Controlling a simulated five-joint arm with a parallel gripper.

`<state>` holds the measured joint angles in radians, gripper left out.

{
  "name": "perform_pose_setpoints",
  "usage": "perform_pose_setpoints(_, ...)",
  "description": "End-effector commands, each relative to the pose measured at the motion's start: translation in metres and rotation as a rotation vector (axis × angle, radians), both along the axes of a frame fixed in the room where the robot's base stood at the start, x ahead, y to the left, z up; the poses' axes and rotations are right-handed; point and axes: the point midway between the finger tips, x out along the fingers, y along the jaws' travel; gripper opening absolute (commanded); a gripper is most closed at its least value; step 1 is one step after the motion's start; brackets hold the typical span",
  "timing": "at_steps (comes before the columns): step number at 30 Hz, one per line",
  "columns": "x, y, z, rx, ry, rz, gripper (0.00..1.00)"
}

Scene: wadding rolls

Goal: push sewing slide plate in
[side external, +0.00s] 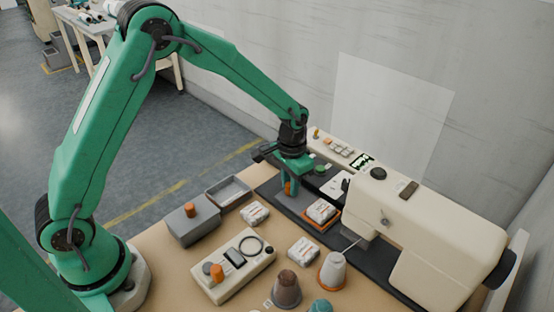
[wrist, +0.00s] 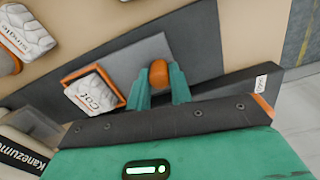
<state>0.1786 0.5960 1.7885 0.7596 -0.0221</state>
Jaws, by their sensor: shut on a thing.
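My gripper (side external: 289,187) is low over the dark bed of the sewing machine (side external: 430,225). In the wrist view my gripper (wrist: 160,88) has its two green fingers closed on either side of an orange knob (wrist: 158,74). The knob also shows between the fingers in the side view. A flat grey plate (wrist: 125,62), which looks like the slide plate, lies in the darker bed (wrist: 200,35) by the knob. How the knob joins the plate is hidden by the fingers. An orange-edged holder with a white wadding pack (wrist: 92,92) sits beside the fingers, apart from them.
The cream machine body stands at the right. A grey box with an orange knob (side external: 192,222), an open grey tray (side external: 229,191), a cream control box (side external: 234,267), loose wadding packs (side external: 303,251) and cones (side external: 332,270) crowd the tan table. A grey wall is behind.

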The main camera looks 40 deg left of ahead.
Motion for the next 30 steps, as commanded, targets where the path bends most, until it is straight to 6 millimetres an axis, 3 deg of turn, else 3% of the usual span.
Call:
perform_pose_setpoints(9, 0.001, -0.059, 0.001, -0.002, -0.007, -0.005, 0.00)
perform_pose_setpoints(21, 0.001, -0.068, 0.001, -0.002, -0.007, -0.001, 0.00)
perform_pose_setpoints(22, 0.001, -0.068, 0.001, -0.002, -0.007, -0.001, 0.23)
perform_pose_setpoints(25, 0.001, -0.068, 0.001, -0.002, -0.007, -0.001, 0.43)
perform_pose_setpoints(30, 0.000, -0.068, 0.001, -0.001, -0.005, -0.001, 0.43)
